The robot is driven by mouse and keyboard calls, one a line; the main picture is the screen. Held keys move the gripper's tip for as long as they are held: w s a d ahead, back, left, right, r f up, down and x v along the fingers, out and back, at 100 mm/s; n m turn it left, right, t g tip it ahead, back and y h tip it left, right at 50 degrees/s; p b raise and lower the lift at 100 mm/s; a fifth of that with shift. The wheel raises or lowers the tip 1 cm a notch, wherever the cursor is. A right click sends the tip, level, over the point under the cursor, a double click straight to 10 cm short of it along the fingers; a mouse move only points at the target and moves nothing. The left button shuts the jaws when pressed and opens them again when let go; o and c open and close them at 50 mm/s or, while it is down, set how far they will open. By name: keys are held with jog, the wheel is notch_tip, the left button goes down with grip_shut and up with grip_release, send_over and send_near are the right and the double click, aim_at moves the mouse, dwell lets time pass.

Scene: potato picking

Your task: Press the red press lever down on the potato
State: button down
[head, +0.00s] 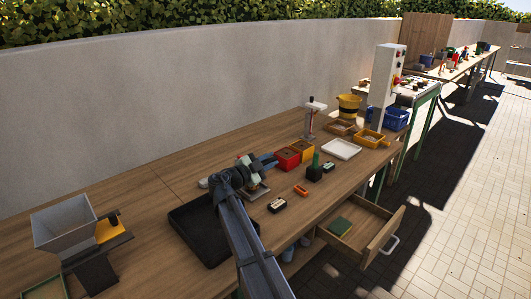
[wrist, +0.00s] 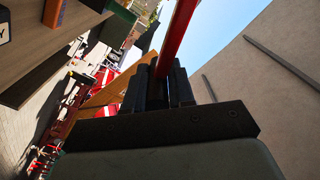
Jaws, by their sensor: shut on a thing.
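The red press lever (wrist: 180,36) runs up out of the top of the wrist view as a long red bar. My gripper (wrist: 166,85) is shut on it, with its dark fingers on either side of the bar. In the head view my gripper (head: 264,164) is above the table, and my arm hides most of the press. A pale metal base (head: 258,190), apparently of the press, shows just below the gripper. I cannot see the potato in either view.
A black tray (head: 192,232) lies left of my arm, and a grey hopper (head: 66,226) stands at the left. Red (head: 287,159) and yellow (head: 302,149) boxes stand close right of the gripper. An open drawer (head: 357,230) juts from the table front.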

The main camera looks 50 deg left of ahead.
jog(key=shift+d+f, duration=0.15)
jog(key=shift+f, duration=0.9)
jog(key=shift+s, duration=0.1)
jog(key=c, duration=1)
grip_release()
jog(key=s, duration=1.3)
jog(key=shift+s, duration=0.35)
